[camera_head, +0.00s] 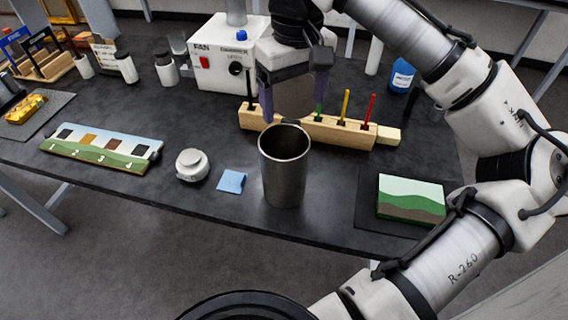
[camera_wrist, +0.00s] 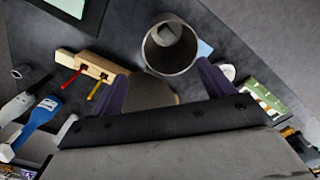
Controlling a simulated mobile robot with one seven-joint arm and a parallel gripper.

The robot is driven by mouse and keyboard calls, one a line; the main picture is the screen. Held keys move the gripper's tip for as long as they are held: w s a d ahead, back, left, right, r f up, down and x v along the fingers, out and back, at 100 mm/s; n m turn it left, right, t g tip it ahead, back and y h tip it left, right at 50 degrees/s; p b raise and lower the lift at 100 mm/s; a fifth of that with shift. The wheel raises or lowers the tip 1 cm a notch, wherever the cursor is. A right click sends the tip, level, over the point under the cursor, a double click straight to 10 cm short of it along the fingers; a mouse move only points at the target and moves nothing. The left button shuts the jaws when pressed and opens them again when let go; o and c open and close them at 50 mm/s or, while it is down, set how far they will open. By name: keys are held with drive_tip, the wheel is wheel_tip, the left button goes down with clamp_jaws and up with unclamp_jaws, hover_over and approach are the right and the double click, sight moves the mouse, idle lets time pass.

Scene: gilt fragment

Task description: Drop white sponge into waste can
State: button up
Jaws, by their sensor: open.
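The waste can (camera_head: 284,172) is a grey metal cylinder, open at the top, standing upright near the table's front edge. In the wrist view, the can (camera_wrist: 152,58) shows its opening, with a pale grey block inside. This block (camera_wrist: 168,34) looks like the sponge, though its colour is dulled by shade. My gripper (camera_head: 294,108) has its two purple fingers apart, above and behind the can in the head view. In the wrist view, my gripper (camera_wrist: 161,72) is beside the can's rim. A grey-brown surface shows between the fingers; I cannot tell what it is.
A wooden rack (camera_head: 335,131) with coloured sticks lies behind the can. A blue cloth or paper (camera_head: 232,181) and a round white pot (camera_head: 192,165) are left of it. A landscape block (camera_head: 411,199) lies right on a dark mat. A fan box (camera_head: 222,70) stands behind.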

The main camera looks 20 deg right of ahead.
wheel_tip(320, 180, up, 13)
drive_tip(key=p, duration=0.6)
drive_tip(key=shift+f+p, duration=0.2)
drive_tip(key=shift+p, duration=0.2)
